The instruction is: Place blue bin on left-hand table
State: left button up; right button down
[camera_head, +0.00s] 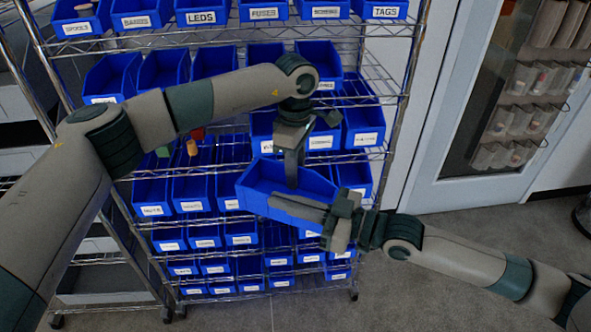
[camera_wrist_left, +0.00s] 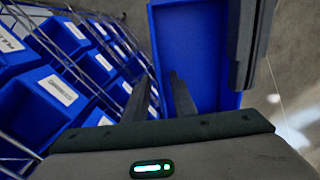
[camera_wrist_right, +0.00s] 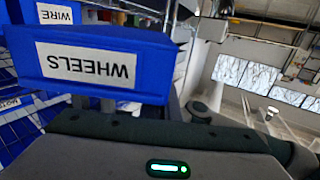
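A blue bin (camera_head: 275,175) is off the shelves, in front of the rack, in the middle of the head view. Its label reads WHEELS and shows upside down in the right wrist view (camera_wrist_right: 85,65). My right gripper (camera_head: 300,205) lies along the bin's near rim, with its fingers close together on that wall. My left gripper (camera_head: 292,175) points down at the bin. In the left wrist view its two fingers (camera_wrist_left: 158,80) stand apart with a gap, at the bin's left wall; one finger is over the inside. The bin's inside looks empty where visible. No table is clearly visible.
A wire rack (camera_head: 385,100) full of labelled blue bins stands close behind the held bin. A second shelf unit (camera_head: 105,285) is at the left. Grey floor (camera_head: 440,295) is free at the right. A door and cabinet (camera_head: 510,110) stand at the back right.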

pick_arm(q)
grip_shut()
pick_arm(e)
jog(key=c, duration=1.9)
grip_release()
jog(key=shift+c, duration=0.2)
jog(key=shift+d, duration=0.1)
jog(key=v, duration=1.1)
jog(key=shift+s+d, duration=0.2)
jog(key=shift+d, duration=0.15)
